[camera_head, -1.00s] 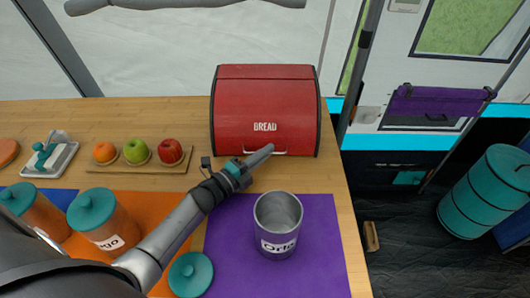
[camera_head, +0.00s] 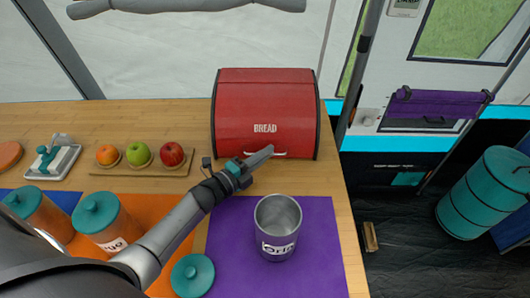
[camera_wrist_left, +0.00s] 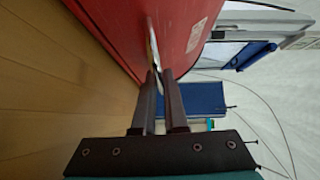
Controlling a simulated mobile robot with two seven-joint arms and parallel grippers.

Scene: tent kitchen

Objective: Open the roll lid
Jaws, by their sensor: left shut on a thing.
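The red bread box (camera_head: 265,108), marked BREAD, stands at the back right of the wooden counter. Its roll lid is down and forms the curved front. A light handle (camera_head: 280,153) runs low along the lid. My left gripper (camera_head: 262,153) is at the left part of this handle. In the left wrist view my left gripper (camera_wrist_left: 161,78) has its fingers on either side of the handle (camera_wrist_left: 153,48), shut on it, close to the red lid (camera_wrist_left: 135,25). The fingers hide part of the handle in the head view. My right gripper is not in view.
Orange canisters (camera_head: 100,222) and a fruit board (camera_head: 125,171) are further left. The counter ends just right of the box.

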